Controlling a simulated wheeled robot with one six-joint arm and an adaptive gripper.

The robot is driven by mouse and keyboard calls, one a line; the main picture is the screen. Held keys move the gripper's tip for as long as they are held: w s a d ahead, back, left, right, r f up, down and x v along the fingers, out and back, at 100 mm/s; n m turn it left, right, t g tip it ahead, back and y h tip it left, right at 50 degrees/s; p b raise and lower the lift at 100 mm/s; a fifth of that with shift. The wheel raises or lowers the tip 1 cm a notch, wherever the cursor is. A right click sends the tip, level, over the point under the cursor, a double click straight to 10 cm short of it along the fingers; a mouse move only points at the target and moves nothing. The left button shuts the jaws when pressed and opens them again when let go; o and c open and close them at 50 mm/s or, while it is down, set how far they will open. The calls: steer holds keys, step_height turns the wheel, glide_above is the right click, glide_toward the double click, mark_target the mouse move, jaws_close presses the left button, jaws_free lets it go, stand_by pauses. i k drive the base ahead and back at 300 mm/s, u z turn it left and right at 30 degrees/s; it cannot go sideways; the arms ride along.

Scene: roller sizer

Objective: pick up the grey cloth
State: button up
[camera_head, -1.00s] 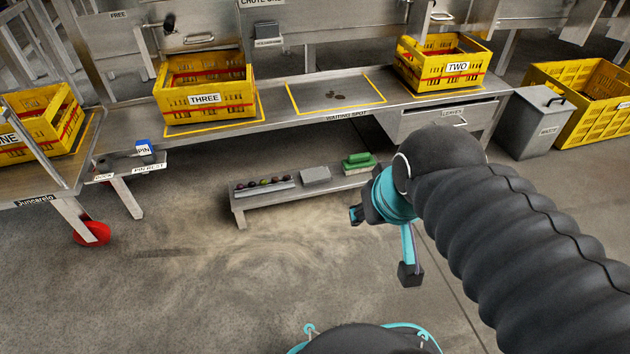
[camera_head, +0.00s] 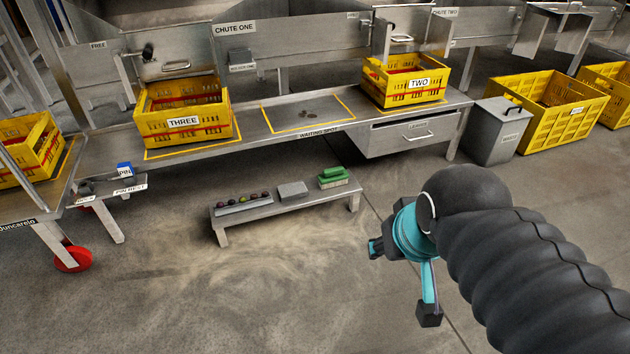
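A grey folded pad that looks like the grey cloth (camera_head: 293,190) lies flat on the low metal bench (camera_head: 240,213), between a rack of small dark and coloured balls and a green brush. My gripper (camera_head: 375,248) is to the right of and nearer than the bench, apart from the cloth.
The ball rack (camera_head: 244,203) and green brush (camera_head: 333,177) flank the cloth. The long workbench (camera_head: 270,135) stands behind, with yellow crates THREE (camera_head: 185,131) and TWO (camera_head: 417,95). A grey waste bin (camera_head: 495,137) is at the right. The floor in front is clear.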

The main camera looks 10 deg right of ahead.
mark_target(298, 190)
steer(key=i, duration=1.05)
steer(key=u, duration=0.45)
